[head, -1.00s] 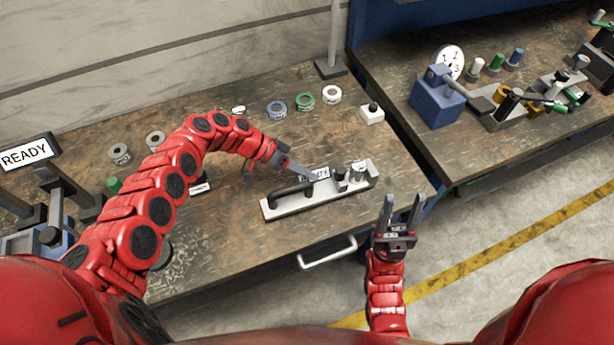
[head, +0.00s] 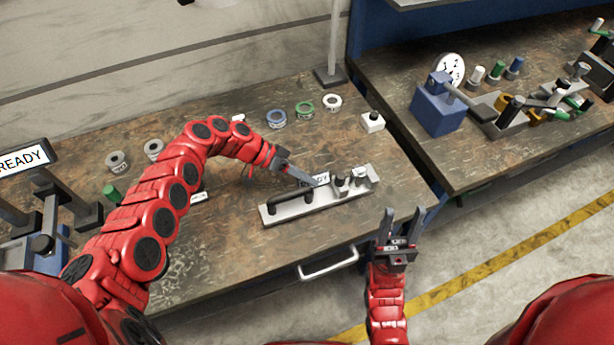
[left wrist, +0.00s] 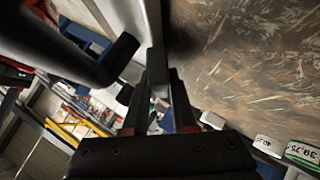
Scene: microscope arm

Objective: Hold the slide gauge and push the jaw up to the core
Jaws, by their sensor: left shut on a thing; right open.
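The slide gauge (head: 285,212) is a long pale metal bar with a black handle (head: 290,196), lying on the workbench. Near its right end are a grey jaw (head: 341,189) with a black knob and a small pale core (head: 360,174). The jaw is just left of the core; contact is not clear. My left gripper (head: 324,183) reaches in from the left at the jaw. In the left wrist view its fingers (left wrist: 170,92) are shut on a small grey block, apparently part of the jaw. My right gripper (head: 402,226) is open and empty, off the bench's front edge.
Blue, green and white rings (head: 304,110) and a white block with a black knob (head: 373,121) stand farther back. A second bench (head: 470,160) with fixtures is at right. A drawer handle (head: 328,264) juts out in front.

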